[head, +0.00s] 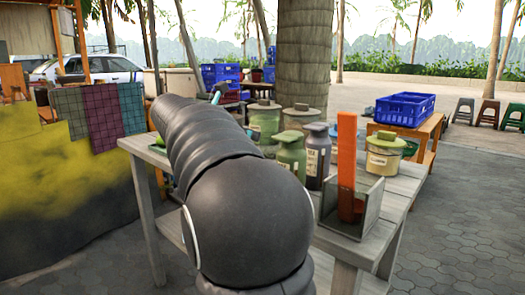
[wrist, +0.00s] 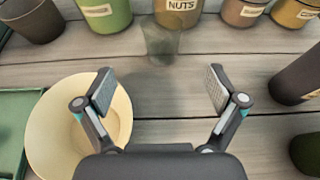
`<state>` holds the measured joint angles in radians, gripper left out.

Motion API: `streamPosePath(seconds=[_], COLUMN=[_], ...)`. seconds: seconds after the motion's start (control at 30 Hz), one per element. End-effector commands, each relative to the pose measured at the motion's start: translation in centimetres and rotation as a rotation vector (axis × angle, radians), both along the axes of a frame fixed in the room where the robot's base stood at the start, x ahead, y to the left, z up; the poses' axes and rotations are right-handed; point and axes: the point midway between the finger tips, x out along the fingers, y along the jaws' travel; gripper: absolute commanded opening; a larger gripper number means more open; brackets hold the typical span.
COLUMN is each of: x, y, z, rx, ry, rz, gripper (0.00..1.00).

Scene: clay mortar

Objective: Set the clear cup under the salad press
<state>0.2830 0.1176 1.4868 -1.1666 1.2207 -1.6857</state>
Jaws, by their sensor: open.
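The clear cup (wrist: 161,45) stands upright on the grey wooden table in the wrist view, just in front of a jar labelled NUTS. My gripper (wrist: 160,90) is open and empty. Its two fingers are spread apart on the near side of the cup, with the cup beyond the tips and roughly centred between them. They do not appear to touch it. I cannot make out a salad press for certain in either view. In the head view my arm hides much of the table, including the cup.
A cream bowl (wrist: 112,118) lies beside the left finger, with a green tray (wrist: 25,110) further left. Several labelled jars line up behind the cup. A dark jar (wrist: 298,78) stands right. An orange upright (head: 347,155) rises from a grey box (head: 364,200) at the table's right.

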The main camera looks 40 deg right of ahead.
Motion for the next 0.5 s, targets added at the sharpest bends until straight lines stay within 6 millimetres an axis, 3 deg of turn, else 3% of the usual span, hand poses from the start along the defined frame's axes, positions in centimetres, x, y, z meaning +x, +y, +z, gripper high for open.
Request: streamPosePath(seconds=[0.23, 0.5], x=[0.3, 0.5], y=[-4.1, -5.8], z=[-2.0, -2.6], rx=[0.002, 0.002], ry=[0.000, -0.002], rz=[-0.002, 0.001], gripper=[0.95, 0.95])
